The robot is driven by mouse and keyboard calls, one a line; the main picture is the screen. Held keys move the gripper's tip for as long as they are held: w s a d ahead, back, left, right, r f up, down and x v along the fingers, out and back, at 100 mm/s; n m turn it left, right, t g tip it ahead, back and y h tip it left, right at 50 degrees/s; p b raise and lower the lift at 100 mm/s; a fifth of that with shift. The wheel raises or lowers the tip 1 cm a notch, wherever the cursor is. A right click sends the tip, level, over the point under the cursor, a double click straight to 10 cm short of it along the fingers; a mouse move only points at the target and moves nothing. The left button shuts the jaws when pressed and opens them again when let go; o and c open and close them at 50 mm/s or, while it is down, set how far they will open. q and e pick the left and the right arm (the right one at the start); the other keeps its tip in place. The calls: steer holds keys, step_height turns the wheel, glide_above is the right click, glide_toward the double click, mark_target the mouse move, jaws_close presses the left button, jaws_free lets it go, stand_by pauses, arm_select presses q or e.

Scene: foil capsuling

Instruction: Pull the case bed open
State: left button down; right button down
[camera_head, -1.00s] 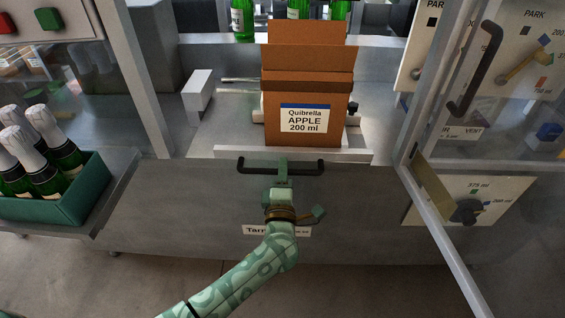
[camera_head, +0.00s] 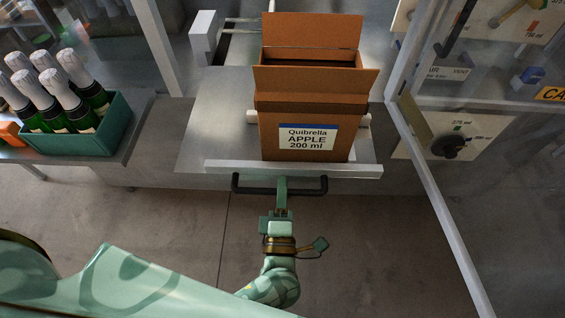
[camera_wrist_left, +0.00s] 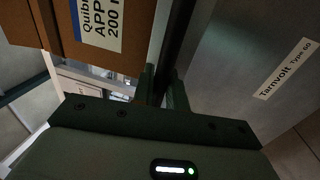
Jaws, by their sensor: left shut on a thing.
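The case bed (camera_head: 215,125) is a flat metal slide that sticks out from the machine, with a light front bar and a black handle (camera_head: 308,188) along its front. An open brown carton (camera_head: 280,112) labelled Quibrella APPLE 200 ml stands on it, flaps up. My left gripper (camera_head: 281,186) is shut on the middle of the handle. In the left wrist view the fingers (camera_wrist_left: 162,88) close around the dark handle bar (camera_wrist_left: 178,45), with the carton (camera_wrist_left: 85,35) at upper left. My right gripper is in neither current view.
A green crate (camera_head: 118,128) of foil-topped bottles stands on a side shelf at left. A clear door with a pale frame (camera_head: 430,180) and a panel with a knob (camera_head: 450,145) are at right. Floor in front of the bed is free.

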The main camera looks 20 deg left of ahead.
arm_select(q)
steer(key=shift+r+v, duration=0.15)
steer(key=shift+v, duration=0.7)
steer(key=shift+r+v, duration=0.2)
steer(key=shift+v, duration=0.7)
steer(key=c, duration=1.7)
jaws_free()
